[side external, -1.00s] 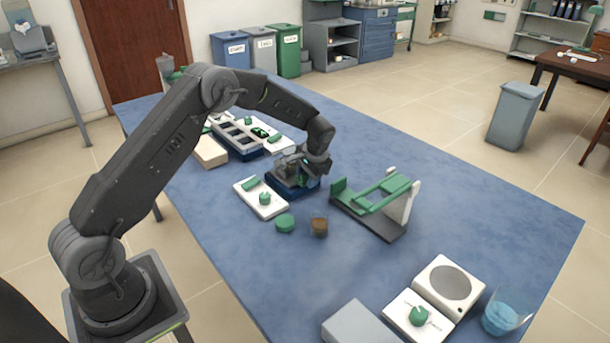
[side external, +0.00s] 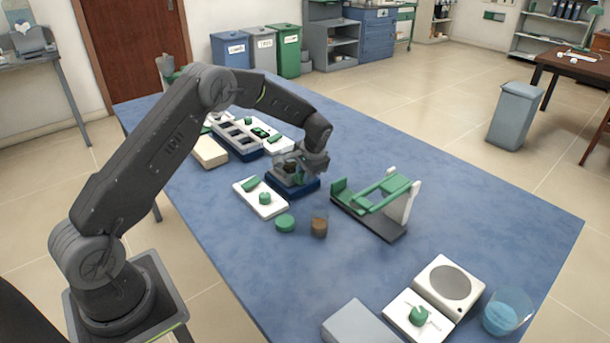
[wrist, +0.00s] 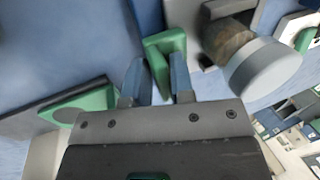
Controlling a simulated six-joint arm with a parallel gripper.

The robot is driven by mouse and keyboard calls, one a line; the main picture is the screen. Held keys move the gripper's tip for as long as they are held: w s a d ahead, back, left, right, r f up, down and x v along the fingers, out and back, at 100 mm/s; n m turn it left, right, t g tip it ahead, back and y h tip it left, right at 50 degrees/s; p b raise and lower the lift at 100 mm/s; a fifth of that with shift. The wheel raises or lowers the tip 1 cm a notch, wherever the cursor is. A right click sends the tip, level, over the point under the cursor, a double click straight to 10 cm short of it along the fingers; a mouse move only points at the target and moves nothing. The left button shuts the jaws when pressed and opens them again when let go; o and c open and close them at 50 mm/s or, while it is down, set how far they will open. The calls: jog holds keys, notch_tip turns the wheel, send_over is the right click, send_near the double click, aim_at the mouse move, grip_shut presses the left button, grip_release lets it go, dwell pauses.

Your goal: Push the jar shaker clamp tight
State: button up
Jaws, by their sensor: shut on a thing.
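The jar shaker (side external: 304,188) is a low dark-blue base on the blue table, under my gripper. In the wrist view, a jar (wrist: 232,44) with brown contents and a pale lid lies on its side at the right. The green clamp (wrist: 165,43), an angled bracket, stands just left of the jar. My gripper (wrist: 156,86) has a finger on each side of the clamp's near part and is shut on it. In the side view, my gripper (side external: 296,168) hides most of the clamp and jar.
A green-railed stand (side external: 383,196) with a dark base and white upright is close on the right. A tray rack (side external: 238,136) stands behind.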

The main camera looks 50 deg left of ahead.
jog(key=shift+s+a+f, duration=0.1)
jog(key=shift+a+f, duration=0.1)
jog(key=shift+a, duration=0.2)
jog(key=shift+s+a+f, duration=0.1)
jog(key=shift+a+f, duration=0.05)
jog(key=shift+a, duration=0.6)
jog(key=o, duration=0.5)
